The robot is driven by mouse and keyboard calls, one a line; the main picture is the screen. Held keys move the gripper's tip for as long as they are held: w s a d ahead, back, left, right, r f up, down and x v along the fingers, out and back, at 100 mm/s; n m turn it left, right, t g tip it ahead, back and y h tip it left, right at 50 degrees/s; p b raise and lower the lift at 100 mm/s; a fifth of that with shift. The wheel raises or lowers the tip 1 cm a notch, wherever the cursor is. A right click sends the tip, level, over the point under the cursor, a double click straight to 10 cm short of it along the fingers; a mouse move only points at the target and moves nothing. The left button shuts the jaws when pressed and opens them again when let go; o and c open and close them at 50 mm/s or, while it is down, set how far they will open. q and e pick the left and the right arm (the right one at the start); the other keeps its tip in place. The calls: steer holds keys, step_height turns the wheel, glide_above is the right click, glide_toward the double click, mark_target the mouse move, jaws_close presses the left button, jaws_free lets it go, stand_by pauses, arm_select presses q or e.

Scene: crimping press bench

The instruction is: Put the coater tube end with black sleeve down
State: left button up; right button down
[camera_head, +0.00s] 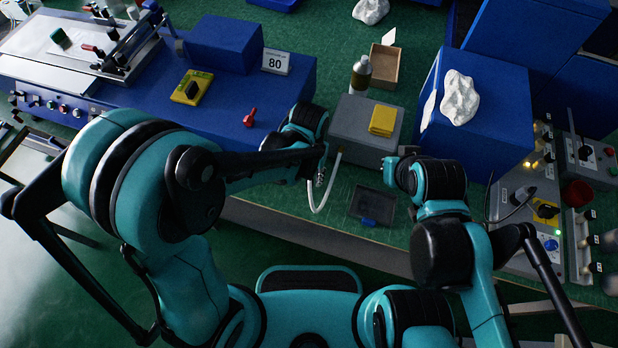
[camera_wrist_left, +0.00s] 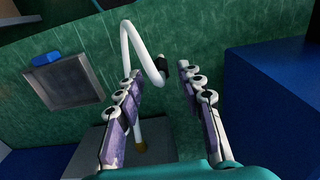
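The white coater tube (camera_wrist_left: 128,45) bends in a tight curve in the left wrist view. One end carries a black sleeve (camera_wrist_left: 164,69), and a brass-coloured fitting (camera_wrist_left: 140,147) shows lower down by the grey box. In the head view the tube (camera_head: 330,196) hangs in a loop beside the grey box. My left gripper (camera_wrist_left: 159,71) has its fingers apart, with the sleeve end between the fingertips and a visible gap on both sides. It also shows in the head view (camera_head: 321,180). My right gripper (camera_head: 388,163) is right of the grey box; its fingers are too small to read.
The grey box (camera_head: 352,122) bears a yellow pad (camera_head: 383,119). A dark tray (camera_head: 371,205) with a blue piece lies on the green bench to the right. Blue blocks stand on both sides. A bottle (camera_head: 361,73) and a cardboard box (camera_head: 385,66) are behind.

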arm_select(q)
step_height(320, 180, up, 8)
steer(key=p, duration=0.2)
steer(key=s+a+r+n+t, duration=0.1)
steer(key=s+a+r+t, duration=0.1)
steer(key=a+r, duration=0.3)
steer(key=s+a+r+n+t, duration=0.2)
steer(key=a+r+t, duration=0.3)
steer(key=a, duration=0.7)
steer(key=shift+s+a+n, duration=0.3)
steer(key=shift+s+a, duration=0.05)
steer(key=shift+f, duration=0.1)
steer(key=shift+f+b, duration=0.4)
steer(key=shift+f, duration=0.05)
